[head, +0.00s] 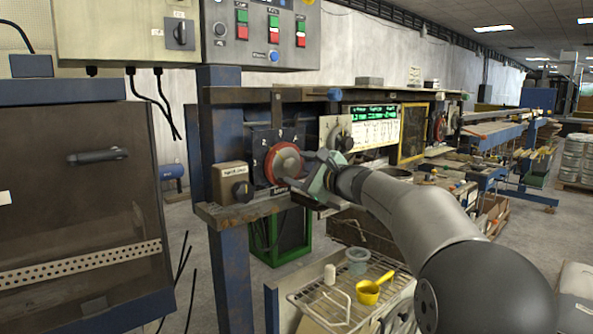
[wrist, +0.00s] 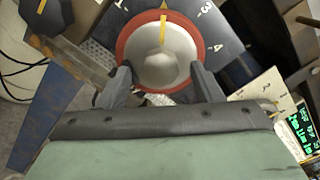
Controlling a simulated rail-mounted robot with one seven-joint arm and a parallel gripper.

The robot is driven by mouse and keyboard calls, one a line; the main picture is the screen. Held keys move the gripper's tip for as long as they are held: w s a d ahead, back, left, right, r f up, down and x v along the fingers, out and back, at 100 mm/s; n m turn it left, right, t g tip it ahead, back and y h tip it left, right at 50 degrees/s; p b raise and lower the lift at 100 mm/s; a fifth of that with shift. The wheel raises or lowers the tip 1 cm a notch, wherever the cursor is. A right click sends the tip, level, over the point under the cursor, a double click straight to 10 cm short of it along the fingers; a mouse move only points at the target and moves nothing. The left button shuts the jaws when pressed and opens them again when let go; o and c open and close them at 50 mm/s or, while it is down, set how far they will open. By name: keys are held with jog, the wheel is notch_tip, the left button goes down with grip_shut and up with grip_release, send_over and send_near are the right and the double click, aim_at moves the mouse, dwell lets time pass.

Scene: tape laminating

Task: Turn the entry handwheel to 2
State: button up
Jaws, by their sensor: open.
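The entry handwheel (head: 285,162) has a red rim and a pale metal hub, and sits on a dark numbered plate (head: 262,143). In the wrist view the handwheel (wrist: 158,52) faces me, and a yellow line on its hub points to the top of the picture. That line points between the plate's 1 at upper left and 3 at upper right; the figure there is cut off by the frame. My gripper (wrist: 160,70) is open, with one finger on each side of the hub's lower part. I cannot tell whether the fingers touch it.
Below is a wire rack (head: 335,300) with a yellow scoop (head: 368,292).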

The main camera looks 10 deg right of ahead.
jog(key=b+v, duration=0.2)
jog(key=v, duration=1.3)
jog(key=shift+s, duration=0.25)
jog(key=shift+d+f, duration=0.1)
jog(key=s+a+f+n+g+h+p, duration=0.1)
jog(key=s+a+f+n+g+p, duration=0.1)
jog(key=s+a+f+n+g, duration=0.5)
jog(key=s+a+f+n+g+h+p, duration=0.1)
jog(key=s+a+f+n+g+p, duration=0.15)
jog(key=s+a+f, duration=0.55)
jog(key=s+d+f+n+g+h+p, duration=0.2)
jog(key=s+f+n, duration=0.3)
jog(key=s, duration=0.3)
jog(key=s+d+f+n+g+h+p, duration=0.2)
jog(key=s+f+n+h, duration=0.3)
jog(key=s+f, duration=0.3)
jog(key=shift+d+n+g, duration=0.45)
jog(key=shift+d+g, duration=0.1)
jog(key=shift+g, duration=0.2)
jog(key=shift+w, duration=0.1)
